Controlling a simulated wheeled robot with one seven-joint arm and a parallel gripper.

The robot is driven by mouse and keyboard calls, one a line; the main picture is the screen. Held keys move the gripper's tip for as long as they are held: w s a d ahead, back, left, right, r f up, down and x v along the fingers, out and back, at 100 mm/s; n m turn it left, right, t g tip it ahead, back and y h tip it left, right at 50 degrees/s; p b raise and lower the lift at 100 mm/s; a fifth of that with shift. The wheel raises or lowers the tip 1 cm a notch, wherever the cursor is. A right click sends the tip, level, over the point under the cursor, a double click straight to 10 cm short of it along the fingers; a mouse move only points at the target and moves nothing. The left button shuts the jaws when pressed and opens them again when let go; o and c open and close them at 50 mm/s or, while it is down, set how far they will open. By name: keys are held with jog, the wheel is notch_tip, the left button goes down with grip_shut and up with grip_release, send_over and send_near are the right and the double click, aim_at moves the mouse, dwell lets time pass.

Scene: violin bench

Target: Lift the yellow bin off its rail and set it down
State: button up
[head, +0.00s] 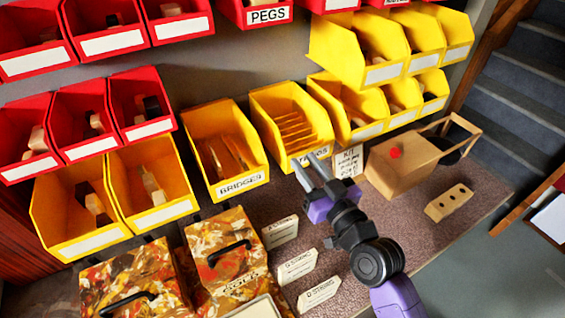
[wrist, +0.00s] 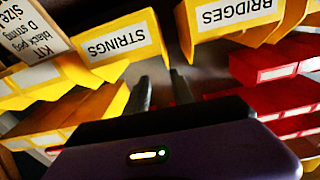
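Several yellow bins hang in rows on the grey wall panel. The yellow STRINGS bin (head: 265,108) holds flat packets; my gripper covers part of its label in the head view. Its label shows upside down in the wrist view (wrist: 123,46). The yellow BRIDGES bin (head: 200,125) hangs left of it and also shows in the wrist view (wrist: 237,18). My gripper (head: 304,160) is in front of the STRINGS bin's lower front, fingers apart and empty. In the wrist view the fingertips (wrist: 159,78) point between the two bins. Contact with a bin cannot be told. The rail is hidden.
Red bins (head: 110,42) hang at upper left. Below, the bench (head: 350,240) carries patterned boxes (head: 225,247), white cards (head: 297,266), a KIT card (head: 348,161), a wooden box with a red dot (head: 390,170) and a holed wooden block (head: 449,203). Stairs (head: 520,75) rise at right.

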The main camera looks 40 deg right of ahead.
jog(key=f, duration=0.1)
jog(key=n+p, duration=0.1)
jog(key=p, duration=0.2)
send_over(278, 162)
jog(key=shift+w+d+f+y, duration=0.15)
jog(key=shift+f+y, duration=0.1)
jog(key=shift+y, duration=0.15)
grip_shut()
dwell(3.2)
